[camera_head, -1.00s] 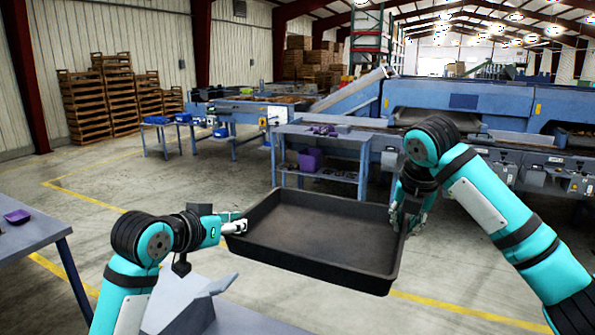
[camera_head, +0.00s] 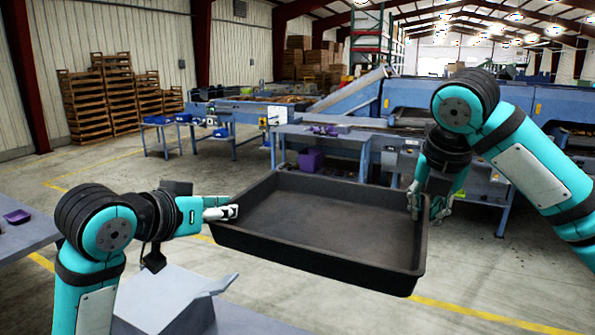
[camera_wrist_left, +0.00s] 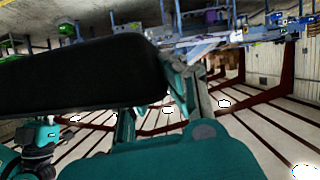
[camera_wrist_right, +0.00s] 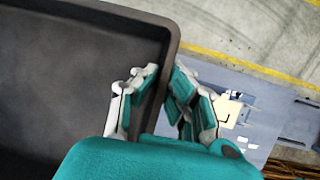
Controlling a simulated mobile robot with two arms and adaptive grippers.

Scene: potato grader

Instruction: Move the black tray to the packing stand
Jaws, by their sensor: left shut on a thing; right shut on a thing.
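The empty black tray (camera_head: 325,225) is held in the air in front of me, roughly level. My left gripper (camera_head: 230,211) is shut on its left rim. My right gripper (camera_head: 418,203) is shut on its right rim. In the right wrist view the fingers (camera_wrist_right: 160,88) straddle the tray's wall (camera_wrist_right: 162,50). In the left wrist view the tray (camera_wrist_left: 80,75) fills the left side as a dark shape, and the fingertips there are partly hidden. I cannot tell which surface is the packing stand.
A grey-blue stand with a sloped top (camera_head: 165,300) is below my left arm. A table with a purple tray (camera_head: 17,216) is at the left edge. Behind the black tray stands a blue workbench (camera_head: 325,137) with a purple bin (camera_head: 311,160). Open floor lies between.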

